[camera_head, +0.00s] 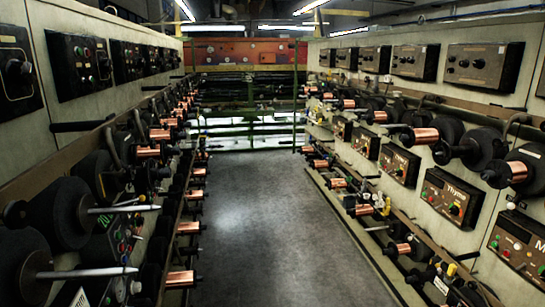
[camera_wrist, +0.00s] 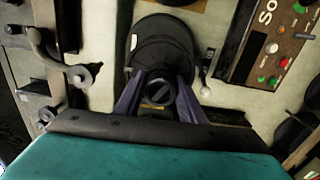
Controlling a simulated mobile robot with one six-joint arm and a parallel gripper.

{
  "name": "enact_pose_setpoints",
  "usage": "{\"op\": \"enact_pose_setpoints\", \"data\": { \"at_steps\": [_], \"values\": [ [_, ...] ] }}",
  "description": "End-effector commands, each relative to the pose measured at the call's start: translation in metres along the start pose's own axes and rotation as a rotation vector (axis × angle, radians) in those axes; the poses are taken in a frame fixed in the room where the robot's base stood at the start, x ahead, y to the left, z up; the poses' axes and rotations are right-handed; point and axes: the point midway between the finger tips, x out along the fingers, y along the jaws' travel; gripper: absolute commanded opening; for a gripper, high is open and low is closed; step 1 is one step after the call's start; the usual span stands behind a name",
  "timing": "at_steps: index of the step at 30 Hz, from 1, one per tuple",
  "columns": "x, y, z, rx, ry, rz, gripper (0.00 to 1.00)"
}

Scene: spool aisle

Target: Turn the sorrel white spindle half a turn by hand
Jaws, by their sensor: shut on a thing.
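In the wrist view, my gripper (camera_wrist: 157,98) has its two dark purple fingers on either side of a dark round spindle end (camera_wrist: 160,91) with a slot across its face. The fingers are shut on it. Behind it is a wide black round flange (camera_wrist: 160,37) on the pale machine face. No white shows on the spindle from here. A brown panel (camera_wrist: 268,45) with a sign starting "So" is at the upper right; the rest of the name is cut off. My gripper is not seen in the head view.
In the wrist view, a small lever with a pale knob (camera_wrist: 206,91) stands close to the right finger, and a grey metal arm (camera_wrist: 60,65) is at left. In the head view, spool rows line both sides of a clear aisle floor (camera_head: 265,220). A panel (camera_head: 450,197) reads "Thyme".

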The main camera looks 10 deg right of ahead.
Motion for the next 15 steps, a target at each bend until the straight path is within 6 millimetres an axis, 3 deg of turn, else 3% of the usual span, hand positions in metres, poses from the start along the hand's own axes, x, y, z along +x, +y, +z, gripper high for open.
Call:
{"op": "enact_pose_setpoints", "data": {
  "at_steps": [15],
  "values": [
    [-0.0002, 0.0012, 0.0006, -0.238, -0.001, -0.001, 0.13]
  ]
}}
